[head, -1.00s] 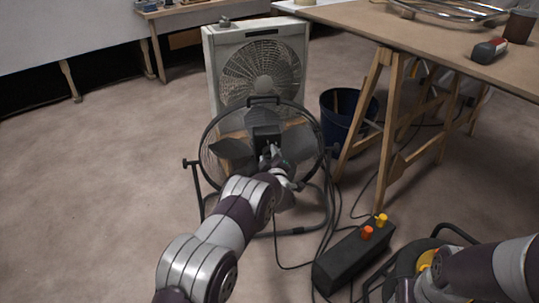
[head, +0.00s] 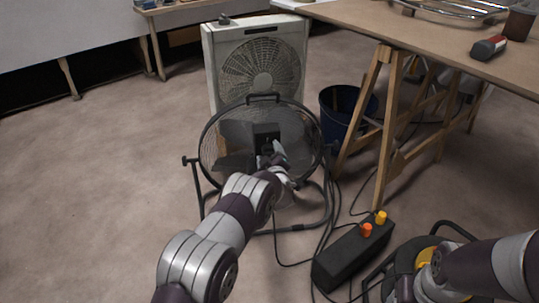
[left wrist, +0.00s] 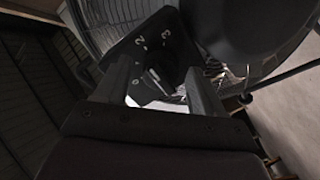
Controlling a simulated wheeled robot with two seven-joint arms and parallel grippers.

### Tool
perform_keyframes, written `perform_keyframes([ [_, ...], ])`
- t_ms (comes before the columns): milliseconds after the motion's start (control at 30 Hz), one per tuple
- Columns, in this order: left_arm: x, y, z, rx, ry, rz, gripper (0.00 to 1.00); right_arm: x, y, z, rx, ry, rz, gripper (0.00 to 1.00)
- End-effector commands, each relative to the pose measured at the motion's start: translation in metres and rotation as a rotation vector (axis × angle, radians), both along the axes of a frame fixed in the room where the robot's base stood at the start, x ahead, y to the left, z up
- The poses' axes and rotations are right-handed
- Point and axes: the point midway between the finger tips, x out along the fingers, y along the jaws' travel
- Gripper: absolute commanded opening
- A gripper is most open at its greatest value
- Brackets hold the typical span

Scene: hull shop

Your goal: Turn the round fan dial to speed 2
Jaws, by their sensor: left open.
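The round floor fan (head: 204,150) stands on the floor in the middle of the head view, its dark control box (head: 266,131) at the cage's centre. My left gripper (head: 275,156) is at that box and partly hides it. In the left wrist view, the panel (left wrist: 150,50) shows the numbers 2 and 3, with smaller marks lower left. The dark dial (left wrist: 157,80) with a pale mark sits between the open fingers of my left gripper (left wrist: 160,92). I cannot tell whether they touch it or which number it points to.
A white box fan (head: 212,70) stands behind. A blue bucket (head: 335,103) and a trestle table (head: 440,45) are at the right. A black box with orange and yellow knobs (head: 350,258) and cables lie in front right. The floor at left is clear.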

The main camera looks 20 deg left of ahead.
Motion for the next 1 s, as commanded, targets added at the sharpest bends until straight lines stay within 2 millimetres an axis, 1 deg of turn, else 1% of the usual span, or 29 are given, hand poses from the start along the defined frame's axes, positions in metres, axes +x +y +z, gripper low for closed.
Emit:
perform_keyframes([
  [67,-0.001,-0.001,0.001,0.000,0.000,0.000,0.69,0.000,0.000,0.002,0.000,0.000,0.000,0.67],
  [167,-0.012,-0.006,0.007,0.001,0.001,-0.001,0.69,0.000,0.000,0.013,0.000,0.000,0.000,0.67],
  [267,-0.034,-0.016,0.012,0.001,0.004,-0.003,0.69,0.000,0.000,0.029,0.000,0.000,0.000,0.67],
  [400,-0.070,-0.032,0.016,0.002,0.003,-0.002,0.69,0.000,0.000,0.049,0.000,0.000,0.000,0.67],
  [500,-0.091,-0.042,0.016,0.000,0.003,-0.003,0.69,0.000,0.000,0.058,0.000,0.000,0.000,0.67],
  [600,-0.106,-0.048,0.015,0.000,0.002,-0.002,0.69,0.000,0.000,0.063,0.000,0.000,0.000,0.67],
  [733,-0.115,-0.052,0.013,0.001,0.000,-0.002,0.69,0.000,0.000,0.065,0.000,0.000,0.000,0.67],
  [1000,-0.116,-0.052,0.012,0.000,-0.001,-0.001,0.69,0.000,0.000,0.064,0.000,0.000,0.000,0.67],
])
